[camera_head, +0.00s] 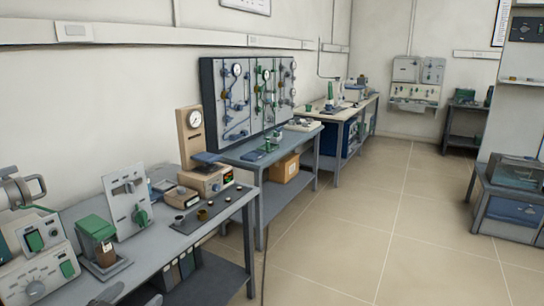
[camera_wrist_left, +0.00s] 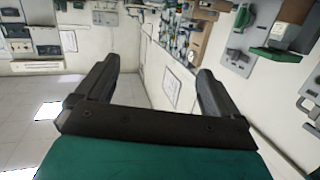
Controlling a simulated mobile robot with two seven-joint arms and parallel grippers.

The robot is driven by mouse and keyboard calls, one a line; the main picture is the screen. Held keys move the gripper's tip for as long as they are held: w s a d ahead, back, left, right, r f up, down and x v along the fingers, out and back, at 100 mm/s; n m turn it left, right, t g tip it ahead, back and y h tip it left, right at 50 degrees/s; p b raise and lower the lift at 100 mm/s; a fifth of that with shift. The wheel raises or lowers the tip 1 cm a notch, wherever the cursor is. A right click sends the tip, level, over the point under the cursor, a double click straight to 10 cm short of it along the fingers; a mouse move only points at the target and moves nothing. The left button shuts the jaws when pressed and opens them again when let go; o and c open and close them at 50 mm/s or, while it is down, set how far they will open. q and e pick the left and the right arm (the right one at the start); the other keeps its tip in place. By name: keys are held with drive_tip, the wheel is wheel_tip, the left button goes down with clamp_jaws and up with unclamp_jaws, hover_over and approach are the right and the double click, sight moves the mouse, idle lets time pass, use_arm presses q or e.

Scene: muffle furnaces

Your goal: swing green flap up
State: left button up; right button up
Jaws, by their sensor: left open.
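A small stand with a green flap (camera_head: 96,228) on top sits on the near grey bench at the lower left of the head view. The flap lies over a brown block (camera_head: 105,254) on a grey base. In the left wrist view a flat green piece (camera_wrist_left: 275,54), which appears to be part of this stand, shows at the upper right. My left gripper (camera_head: 131,296) shows only as dark tips at the bottom edge of the head view, in front of the stand. In the left wrist view its jaws (camera_wrist_left: 158,68) are apart and empty, clear of the stand. My right gripper is out of view.
A white panel with a green knob (camera_head: 128,202) stands right beside the stand. A switch box (camera_head: 38,256) is on its left. Small cups on a dark mat (camera_head: 212,210) and a gauge post (camera_head: 192,138) are farther along. The floor (camera_head: 350,230) at right is clear.

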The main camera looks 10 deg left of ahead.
use_arm(q)
drive_tip(key=s+d+f+m+g, duration=0.3)
drive_tip(key=s+d+f, duration=0.1)
drive_tip(key=s+f, duration=0.35)
drive_tip(key=s+d+f+m+g, duration=0.3)
drive_tip(key=s+d+f+g, duration=0.1)
drive_tip(key=s+f, duration=0.4)
drive_tip(key=d+r+n+t, duration=0.1)
drive_tip(key=d+n, duration=0.4)
drive_tip(key=d, duration=0.5)
drive_tip(key=shift+s+r, duration=0.25)
drive_tip(key=shift+r, duration=0.05)
drive_tip(key=shift+w, duration=0.1)
